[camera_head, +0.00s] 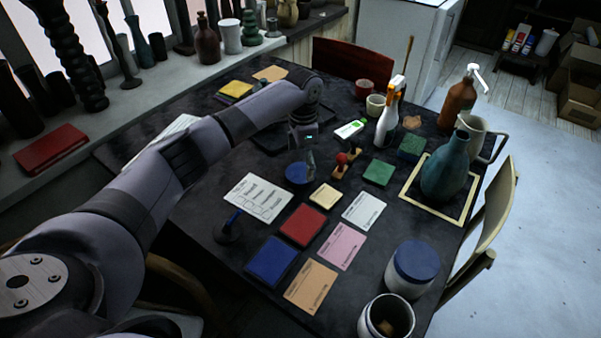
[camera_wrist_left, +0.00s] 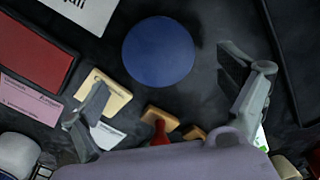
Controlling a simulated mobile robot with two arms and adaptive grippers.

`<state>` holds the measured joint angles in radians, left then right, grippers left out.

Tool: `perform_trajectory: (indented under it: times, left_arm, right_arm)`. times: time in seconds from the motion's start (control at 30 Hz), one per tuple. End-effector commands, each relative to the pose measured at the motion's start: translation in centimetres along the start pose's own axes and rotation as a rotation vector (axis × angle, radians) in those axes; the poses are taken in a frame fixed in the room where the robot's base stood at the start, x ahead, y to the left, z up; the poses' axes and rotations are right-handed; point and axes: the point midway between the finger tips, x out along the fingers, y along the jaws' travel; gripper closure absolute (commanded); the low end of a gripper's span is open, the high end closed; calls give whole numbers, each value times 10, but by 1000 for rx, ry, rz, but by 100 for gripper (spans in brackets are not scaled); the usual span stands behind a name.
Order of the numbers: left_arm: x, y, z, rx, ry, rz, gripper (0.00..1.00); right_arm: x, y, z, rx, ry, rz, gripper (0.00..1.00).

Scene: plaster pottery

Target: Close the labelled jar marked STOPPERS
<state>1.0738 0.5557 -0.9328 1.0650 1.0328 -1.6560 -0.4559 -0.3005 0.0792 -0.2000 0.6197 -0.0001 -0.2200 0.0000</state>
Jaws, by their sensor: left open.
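A round blue lid (camera_head: 298,173) lies flat on the dark table; it also shows in the left wrist view (camera_wrist_left: 158,52). My left gripper (camera_head: 305,162) is above the lid, pointing down, open and empty, with its fingers (camera_wrist_left: 162,85) spread wide. An open white jar (camera_head: 372,316) with something brownish inside stands at the table's near right. A second white jar (camera_head: 407,286) beside it wears a blue lid (camera_head: 416,259). I cannot read a STOPPERS label on either jar. My right gripper is not in view.
Wooden stamps (camera_head: 344,163), one with a red knob, stand close right of the lid. A white spray bottle (camera_head: 388,122), teal vase (camera_head: 446,168) and brown pump bottle (camera_head: 459,102) stand farther right. Cards and coloured pads, including a red one (camera_head: 303,225), lie towards the jars.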

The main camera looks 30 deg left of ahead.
Motion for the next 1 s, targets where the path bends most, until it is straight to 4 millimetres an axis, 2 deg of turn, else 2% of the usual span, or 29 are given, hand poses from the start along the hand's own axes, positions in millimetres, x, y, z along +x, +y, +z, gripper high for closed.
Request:
perform_trajectory:
  times: [0.1,0.2,0.6,1.0]
  left_arm:
    - [20,1,2,-1,-2,1,7]
    - [29,1,2,-1,0,0,7]
    - [32,1,2,0,0,0,7]
    - [32,1,2,0,0,0,33]
  right_arm:
    - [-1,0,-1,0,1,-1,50]
    - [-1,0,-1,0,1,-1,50]
    - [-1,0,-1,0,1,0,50]
    - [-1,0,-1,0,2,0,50]
